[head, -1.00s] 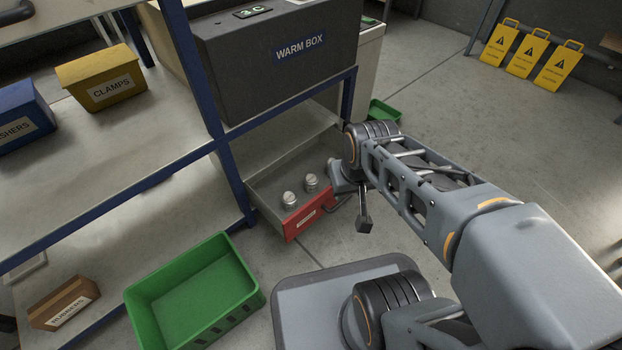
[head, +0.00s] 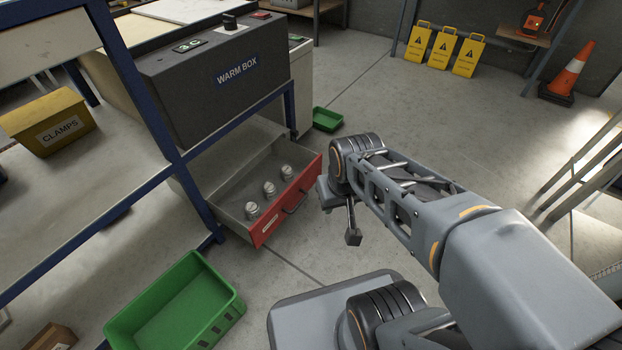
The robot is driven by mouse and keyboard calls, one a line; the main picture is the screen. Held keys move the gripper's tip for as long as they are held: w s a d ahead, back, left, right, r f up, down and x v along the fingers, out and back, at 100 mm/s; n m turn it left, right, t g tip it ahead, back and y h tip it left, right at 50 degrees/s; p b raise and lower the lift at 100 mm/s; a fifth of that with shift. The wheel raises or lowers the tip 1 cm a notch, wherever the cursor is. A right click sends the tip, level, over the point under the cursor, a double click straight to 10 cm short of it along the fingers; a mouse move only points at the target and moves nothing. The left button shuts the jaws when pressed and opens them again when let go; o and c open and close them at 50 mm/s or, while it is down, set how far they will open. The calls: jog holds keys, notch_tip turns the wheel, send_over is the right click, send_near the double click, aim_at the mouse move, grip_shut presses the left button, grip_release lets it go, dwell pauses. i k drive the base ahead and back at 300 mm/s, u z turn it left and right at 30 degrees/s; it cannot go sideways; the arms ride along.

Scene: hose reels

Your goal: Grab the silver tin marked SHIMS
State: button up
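No tin with a readable SHIMS mark is in view. Three small silver tins (head: 269,188) stand in a row in an open grey drawer with a red front (head: 290,203). Any writing on them is too small to read, and the label on the drawer front is also unreadable. My gripper (head: 353,238) hangs in the air to the right of the drawer, apart from it and from the tins. It is small and seen from behind the arm, so its fingers cannot be made out.
The grey WARM BOX (head: 225,80) sits above the drawer. A green bin (head: 178,308) lies at lower left, and a smaller green tray (head: 327,119) behind the drawer. A yellow CLAMPS box (head: 48,122) is on the left shelf. Open floor lies beyond my arm, toward yellow signs (head: 443,50).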

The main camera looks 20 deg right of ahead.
aim_at(286, 170)
jog(key=z, duration=0.2)
jog(key=k, duration=0.65)
jog(key=z, duration=0.5)
jog(key=i, duration=1)
jog(key=u, duration=0.75)
jog(key=i, duration=0.4)
jog(key=u, duration=0.25)
